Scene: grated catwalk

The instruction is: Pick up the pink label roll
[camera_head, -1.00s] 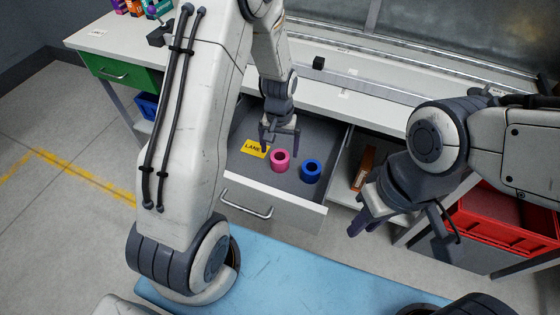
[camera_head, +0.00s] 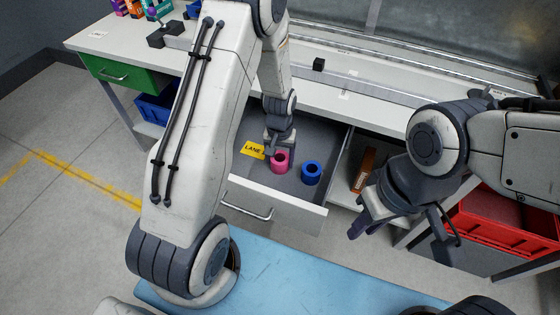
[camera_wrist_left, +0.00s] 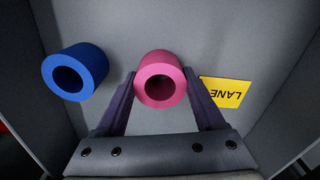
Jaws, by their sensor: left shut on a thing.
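The pink label roll (camera_head: 280,164) stands in the open grey drawer (camera_head: 245,189), at the right of a yellow card. In the left wrist view the pink roll (camera_wrist_left: 160,68) sits between the two fingers, its round hole facing the camera. My left gripper (camera_head: 279,150) reaches down into the drawer and is shut on the pink roll; in the left wrist view the gripper (camera_wrist_left: 160,90) has a finger on each side of it. My right gripper (camera_head: 366,222) hangs to the right, outside the drawer; its fingertips are too unclear to judge.
A blue roll (camera_head: 311,172) stands close on the right of the pink roll. The yellow card (camera_head: 252,150) reads LANE. A red crate (camera_head: 500,238) is at the right, and a blue bin (camera_head: 155,108) is under the bench at the left.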

